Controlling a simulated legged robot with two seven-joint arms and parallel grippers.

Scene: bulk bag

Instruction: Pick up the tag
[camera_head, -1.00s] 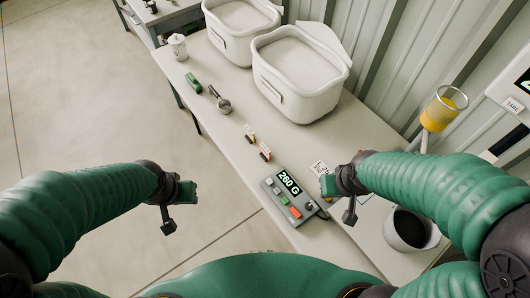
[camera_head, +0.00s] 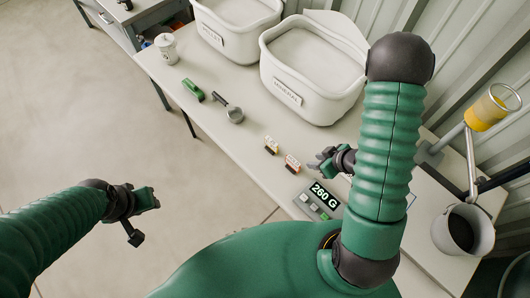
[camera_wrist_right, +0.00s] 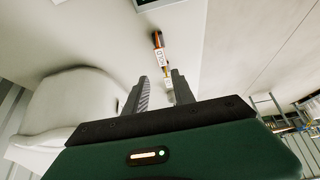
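Two small dark pieces with white printed faces and orange-red parts, apparently the tags, lie on the table in the head view: one farther left (camera_head: 271,145) and one nearer my right gripper (camera_head: 292,163). My right gripper (camera_head: 318,161) is just right of the nearer tag, apart from it. In the right wrist view my right gripper (camera_wrist_right: 159,78) is open and empty. One tag (camera_wrist_right: 159,48) shows beyond its fingertips, and the other (camera_wrist_right: 168,82) shows between the fingers. My left gripper (camera_head: 152,199) hangs off the table at left; its finger gap is unclear.
A scale display reading 260 G (camera_head: 322,198) sits close to my right gripper. A scoop (camera_head: 233,114), a green item (camera_head: 193,90) and a white canister (camera_head: 167,48) lie farther left. White tubs (camera_head: 310,100) stand behind. A dark-mouthed container (camera_head: 462,232) is at right.

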